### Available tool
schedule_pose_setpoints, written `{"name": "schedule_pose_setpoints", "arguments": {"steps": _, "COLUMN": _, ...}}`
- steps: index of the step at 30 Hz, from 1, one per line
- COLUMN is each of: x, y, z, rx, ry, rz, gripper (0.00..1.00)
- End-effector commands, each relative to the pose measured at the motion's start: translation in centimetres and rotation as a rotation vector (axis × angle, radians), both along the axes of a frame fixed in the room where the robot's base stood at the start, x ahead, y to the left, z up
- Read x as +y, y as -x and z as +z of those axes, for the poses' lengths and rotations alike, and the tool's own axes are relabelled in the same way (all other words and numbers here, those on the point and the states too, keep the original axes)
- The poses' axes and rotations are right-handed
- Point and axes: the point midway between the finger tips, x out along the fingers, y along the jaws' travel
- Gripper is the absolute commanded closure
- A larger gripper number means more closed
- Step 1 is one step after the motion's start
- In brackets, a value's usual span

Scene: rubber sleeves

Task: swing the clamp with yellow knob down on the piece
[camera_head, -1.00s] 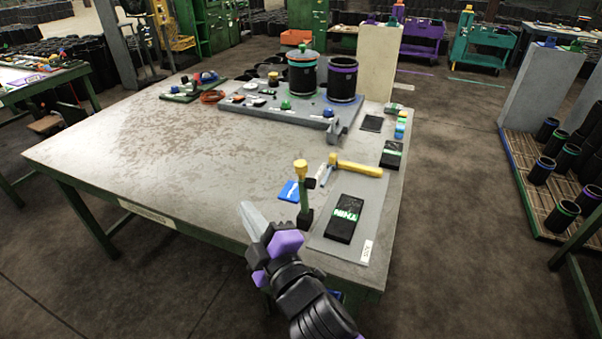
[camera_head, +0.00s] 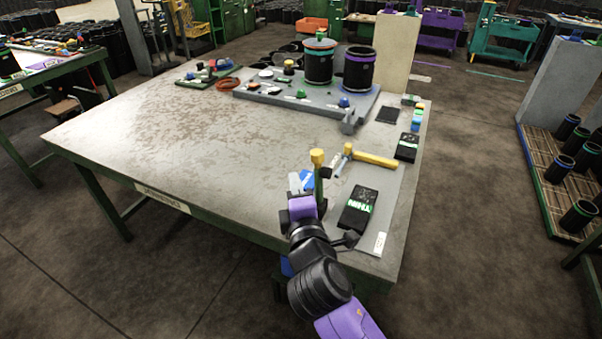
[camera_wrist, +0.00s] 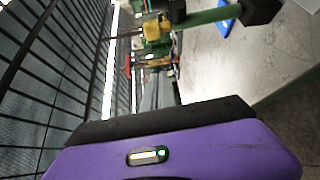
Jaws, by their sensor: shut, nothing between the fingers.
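The clamp's yellow knob (camera_head: 317,157) tops an upright green lever (camera_head: 319,180) near the front edge of the workbench. The clamp's base is hidden behind my gripper. In the wrist view the yellow knob (camera_wrist: 153,30) and green lever (camera_wrist: 213,16) show at the top. My gripper (camera_head: 295,182) is shut and empty, just left of the lever; I cannot tell whether it touches. A black block with a green-and-white label (camera_head: 358,207) lies flat right of the clamp. Which thing is the piece under the clamp cannot be made out.
A yellow-handled hammer (camera_head: 370,157) and a blue card (camera_head: 307,179) lie close to the clamp. A grey fixture board (camera_head: 262,97) with black sleeves (camera_head: 358,70) stands at the back. The workbench's left and middle (camera_head: 190,140) are clear.

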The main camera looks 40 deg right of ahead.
Motion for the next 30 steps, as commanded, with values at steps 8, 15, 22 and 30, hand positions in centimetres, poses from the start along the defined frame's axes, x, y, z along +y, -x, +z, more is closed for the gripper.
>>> {"name": "schedule_pose_setpoints", "arguments": {"steps": 8, "x": -3.0, "y": -4.1, "z": 0.0, "rx": -0.001, "ry": 0.000, "rz": -0.002, "gripper": 1.00}}
{"name": "schedule_pose_setpoints", "arguments": {"steps": 15, "x": -5.4, "y": -7.2, "z": -0.2, "rx": -0.001, "ry": 0.000, "rz": -0.003, "gripper": 1.00}}
{"name": "schedule_pose_setpoints", "arguments": {"steps": 22, "x": -6.9, "y": -4.8, "z": 0.0, "rx": 0.000, "ry": -0.001, "rz": -0.002, "gripper": 1.00}}
{"name": "schedule_pose_setpoints", "arguments": {"steps": 30, "x": -7.6, "y": -3.9, "z": 0.0, "rx": -0.001, "ry": 0.000, "rz": -0.001, "gripper": 1.00}}
